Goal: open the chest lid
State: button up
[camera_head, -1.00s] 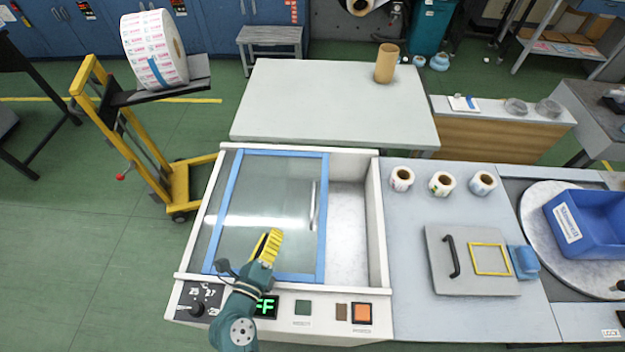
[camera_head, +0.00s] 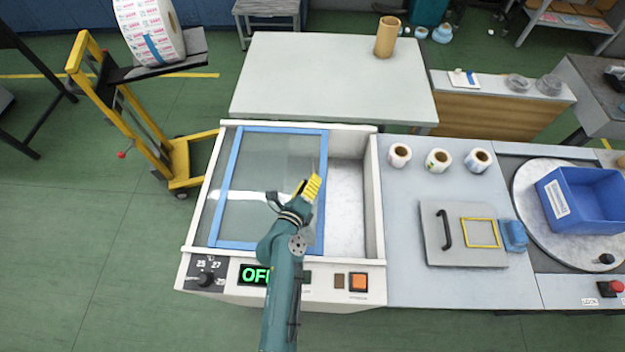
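The chest (camera_head: 375,215) is a white, open-topped box with a control panel along its front. Its lid is a glass pane in a blue frame (camera_head: 233,175). The lid covers the left and middle of the chest, and a strip at the right is uncovered. The lid's upright handle, near the right frame bar, is mostly hidden behind my gripper. My gripper (camera_head: 292,194) is over the right part of the lid, close to the handle. Its yellow finger and dark finger are spread apart, with nothing seen between them. I cannot tell whether it touches the handle.
A grey panel (camera_head: 460,250) with a black handle lies on the right counter (camera_head: 405,240), below several label rolls. A blue bin (camera_head: 585,200) stands farther right.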

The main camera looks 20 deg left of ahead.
jog(key=shift+x, duration=1.05)
jog(key=shift+s, duration=0.1)
grip_shut()
jog(key=shift+f, duration=0.1)
